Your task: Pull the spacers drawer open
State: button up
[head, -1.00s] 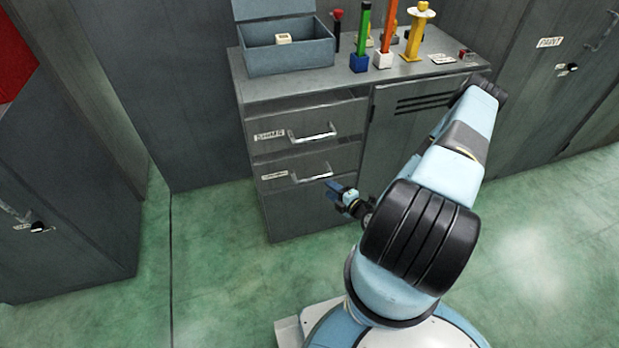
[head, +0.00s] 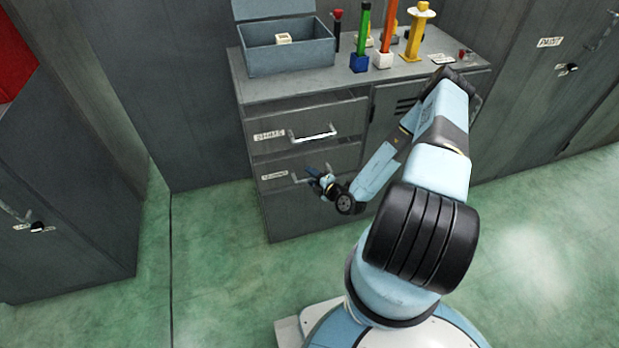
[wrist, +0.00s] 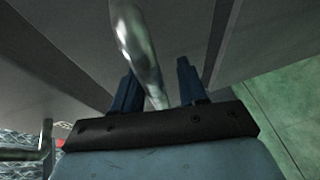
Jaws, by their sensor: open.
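The upper drawer has a label (head: 268,135) and a silver bar handle (head: 313,137); the lower drawer has a label (head: 274,175) and a similar handle (head: 296,179). The label lettering is too blurred for me to tell surely which reads spacers. My gripper (head: 314,177) is at the lower drawer's handle and hides part of it. In the wrist view, the open fingers (wrist: 157,75) stand either side of a silver handle bar (wrist: 133,35). Contact with the bar cannot be told.
A second bar handle (wrist: 22,155) shows at the wrist view's lower left. An open grey box (head: 288,60) and several coloured tools stand on the cabinet top (head: 310,82). Another cabinet (head: 60,190) stands at left. The green floor (head: 215,220) before the drawers is clear.

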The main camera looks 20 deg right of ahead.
grip_shut()
dwell(0.3)
jog(key=shift+s, duration=0.1)
